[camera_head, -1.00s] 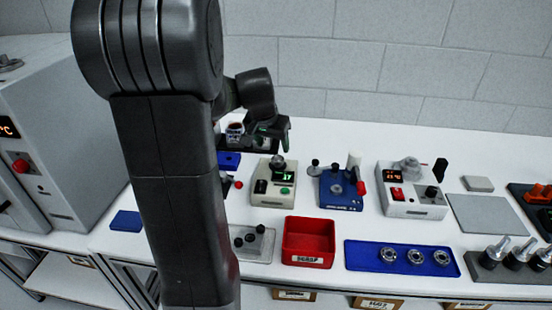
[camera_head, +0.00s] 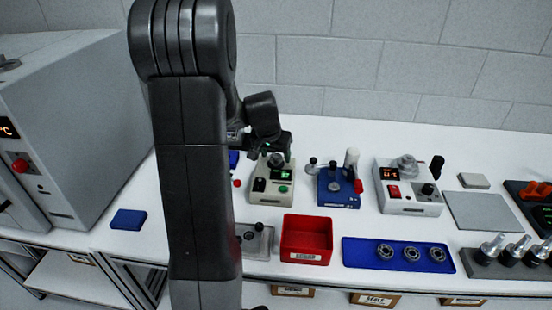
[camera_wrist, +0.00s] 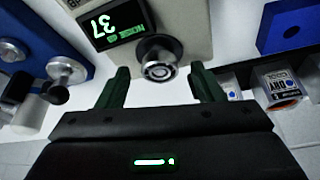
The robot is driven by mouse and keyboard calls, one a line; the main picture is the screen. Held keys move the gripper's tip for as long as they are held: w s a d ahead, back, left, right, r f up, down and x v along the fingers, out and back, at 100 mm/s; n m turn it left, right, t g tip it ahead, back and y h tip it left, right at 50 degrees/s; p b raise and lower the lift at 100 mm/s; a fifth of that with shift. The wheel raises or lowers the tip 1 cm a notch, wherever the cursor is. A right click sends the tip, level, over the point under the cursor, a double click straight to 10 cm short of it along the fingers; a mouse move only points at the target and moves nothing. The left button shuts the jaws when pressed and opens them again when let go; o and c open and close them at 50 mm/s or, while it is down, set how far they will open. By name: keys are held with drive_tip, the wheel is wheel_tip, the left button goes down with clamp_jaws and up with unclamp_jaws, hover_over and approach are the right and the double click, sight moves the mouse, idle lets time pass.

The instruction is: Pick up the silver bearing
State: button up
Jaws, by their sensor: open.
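A silver round part with a ring-shaped face (camera_wrist: 158,66), which looks like a bearing, sits on the beige device with a green "37" display (camera_wrist: 120,22). In the wrist view it lies between and just beyond the tips of my open gripper (camera_wrist: 161,76), with no contact visible. In the head view the silver part (camera_head: 276,160) is at the top of the same device (camera_head: 270,190), close under my dark gripper, whose fingers are hard to make out there. Three more silver bearings (camera_head: 411,254) lie in a blue tray (camera_head: 352,257) at the front right.
A red bin (camera_head: 306,256) stands in front of the device. A blue fixture with posts (camera_head: 337,190) and a white device with a red display (camera_head: 400,200) stand to its right. A large grey cabinet (camera_head: 80,130) is at left. My arm hides part of the table.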

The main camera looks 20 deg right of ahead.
drive_tip(key=c, duration=1.2)
drive_tip(key=shift+o, duration=0.2)
